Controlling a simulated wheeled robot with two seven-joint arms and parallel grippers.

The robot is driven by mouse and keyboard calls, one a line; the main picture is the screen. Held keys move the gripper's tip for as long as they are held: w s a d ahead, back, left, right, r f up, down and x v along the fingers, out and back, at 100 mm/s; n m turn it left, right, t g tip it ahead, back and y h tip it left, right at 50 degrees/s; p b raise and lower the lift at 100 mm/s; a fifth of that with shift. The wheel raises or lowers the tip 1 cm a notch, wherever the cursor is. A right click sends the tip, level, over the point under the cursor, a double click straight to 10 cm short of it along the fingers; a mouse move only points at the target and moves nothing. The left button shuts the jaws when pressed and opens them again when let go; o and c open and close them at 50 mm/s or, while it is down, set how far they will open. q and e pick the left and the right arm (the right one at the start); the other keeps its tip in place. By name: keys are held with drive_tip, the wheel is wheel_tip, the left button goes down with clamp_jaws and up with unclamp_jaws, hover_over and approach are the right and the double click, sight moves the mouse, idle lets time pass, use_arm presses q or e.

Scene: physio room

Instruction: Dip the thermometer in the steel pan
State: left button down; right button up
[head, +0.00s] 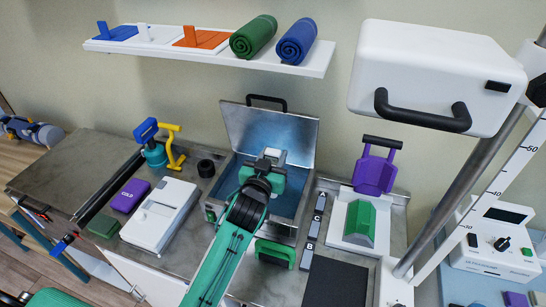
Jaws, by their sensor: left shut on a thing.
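The steel pan (292,203) stands open in the counter, with its hinged lid (270,132) raised at the back and a bluish inside. My left gripper (265,164) is over the pan's opening, at the end of my green arm. It is shut on a small pale grey-white piece (274,156), which I take to be the thermometer. Its lower part is hidden by the gripper, so I cannot tell whether it touches the pan's contents. My right gripper is not in view.
A white device (160,214) and a purple pack (131,196) lie left of the pan. A green block (360,222) on a white base and a purple clamp-like piece (375,172) are right. A white box (436,75) hangs upper right. A shelf (210,54) holds rolled towels.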

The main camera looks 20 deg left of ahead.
sight(273, 151)
use_arm(q)
drive_tip(key=shift+r+p, duration=1.8)
drive_tip(key=shift+r, duration=0.5)
drive_tip(key=shift+f, duration=0.1)
